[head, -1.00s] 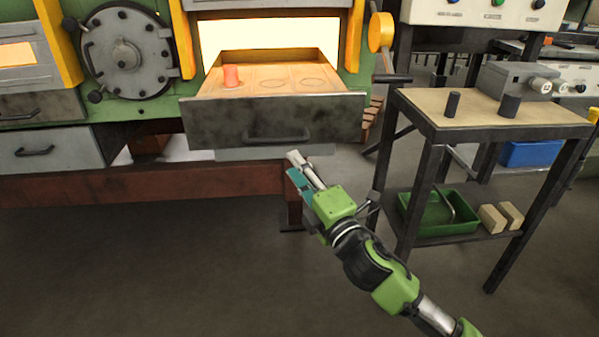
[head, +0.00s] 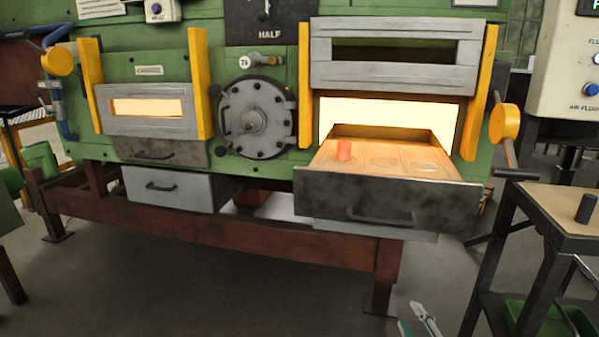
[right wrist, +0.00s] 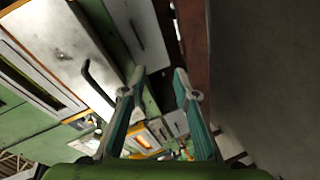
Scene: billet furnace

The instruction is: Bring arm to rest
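My right gripper (head: 416,321) shows at the bottom edge of the head view, in front of and below the pulled-out furnace drawer (head: 385,205). In the right wrist view its two teal fingers (right wrist: 160,74) stand apart with nothing between them. The gripper is clear of the drawer handle (head: 381,217). The rest of the right arm is out of the head view. My left gripper is not in view.
A glowing orange billet (head: 344,151) stands on the drawer's left spot; the other spots are empty. The right furnace door (head: 393,80) is raised. A side table (head: 570,215) with a dark cylinder (head: 586,208) stands at right. The floor in front is open.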

